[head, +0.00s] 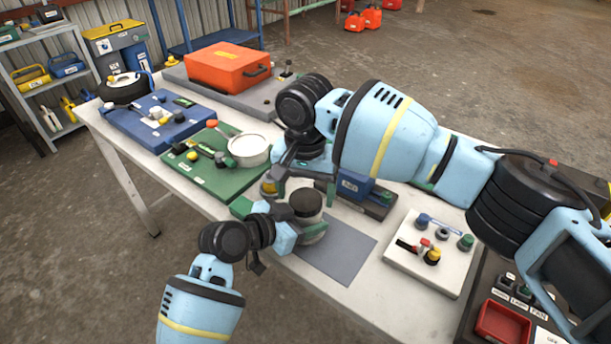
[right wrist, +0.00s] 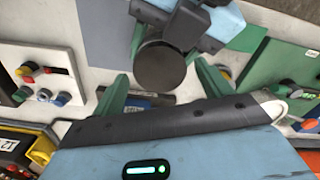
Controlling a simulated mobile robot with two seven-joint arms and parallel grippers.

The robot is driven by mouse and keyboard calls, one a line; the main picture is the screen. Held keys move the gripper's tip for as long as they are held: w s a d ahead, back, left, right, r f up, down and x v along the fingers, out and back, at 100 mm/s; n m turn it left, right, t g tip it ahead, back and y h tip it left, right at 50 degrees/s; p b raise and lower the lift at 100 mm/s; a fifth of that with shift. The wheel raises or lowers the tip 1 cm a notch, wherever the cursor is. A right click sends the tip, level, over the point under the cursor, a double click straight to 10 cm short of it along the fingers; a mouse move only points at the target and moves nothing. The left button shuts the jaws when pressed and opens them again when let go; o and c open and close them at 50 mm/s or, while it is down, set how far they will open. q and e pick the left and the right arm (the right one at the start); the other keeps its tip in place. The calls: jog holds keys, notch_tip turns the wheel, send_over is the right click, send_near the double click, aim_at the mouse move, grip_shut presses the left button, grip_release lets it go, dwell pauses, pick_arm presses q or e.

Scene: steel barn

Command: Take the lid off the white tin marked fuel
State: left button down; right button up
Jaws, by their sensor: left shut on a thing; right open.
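A tin with a dark round lid (head: 306,201) stands over the table near the middle of the head view. Its pale body is mostly hidden, and no fuel marking can be read. My left gripper (head: 284,222) is shut on the tin, below the lid. My right gripper (head: 288,178) is open, just beyond and above the tin. In the right wrist view the lid (right wrist: 161,66) shows face-on between the tips of my right gripper's green fingers (right wrist: 162,82), with gaps at both sides. The lid is on the tin.
A grey mat (head: 338,250) lies beside the tin. A green board (head: 200,178) with a white round pan (head: 248,150) is to the left. A blue block (head: 354,184) stands behind, and a white switch panel (head: 428,262) sits to the right. An orange case (head: 227,66) is at the back.

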jog(key=shift+f, duration=0.5)
jog(key=c, duration=1)
jog(key=o, duration=1.1)
jog(key=shift+r, duration=2.3)
